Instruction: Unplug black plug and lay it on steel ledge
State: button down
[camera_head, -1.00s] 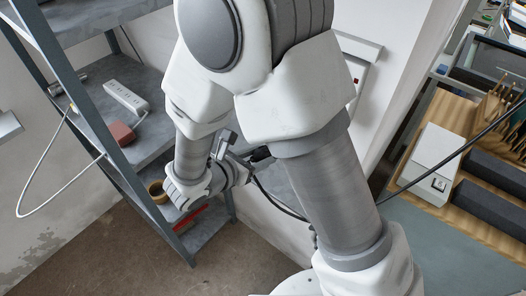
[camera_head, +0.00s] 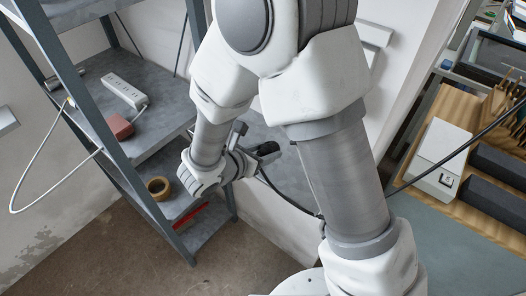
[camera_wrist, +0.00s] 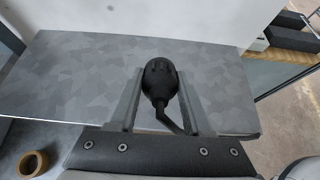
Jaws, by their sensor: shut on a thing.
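The black plug (camera_wrist: 159,82) is between the two fingers of my gripper (camera_wrist: 160,88) in the wrist view, and the gripper is shut on it. Its black cable trails from the plug's near end. The grey speckled steel ledge (camera_wrist: 75,75) spreads behind and below the plug; I cannot tell whether they touch. In the head view my gripper (camera_head: 266,151) is in front of the ledge (camera_head: 262,128), which my arm partly hides. The cable (camera_head: 290,199) droops from the gripper to the right, behind my arm.
A grey shelf rack (camera_head: 85,88) on the left holds a white power strip (camera_head: 124,90), a red-brown block (camera_head: 118,127) and a tape roll (camera_head: 158,187). A white wall panel (camera_head: 374,33) is partly hidden by my arm. A wooden board with a white box (camera_head: 440,152) lies right.

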jog(key=shift+w+d+f+b, duration=0.35)
jog(key=shift+w+f+b, duration=0.05)
jog(key=shift+f, duration=0.3)
jog(key=shift+w+d+f+b, duration=0.3)
jog(key=shift+w+f+b, duration=0.1)
jog(key=shift+f, duration=0.3)
jog(key=shift+c, duration=1.3)
grip_release()
jog(key=v, duration=1.7)
jog(key=shift+s, duration=0.2)
jog(key=shift+a+r, duration=0.1)
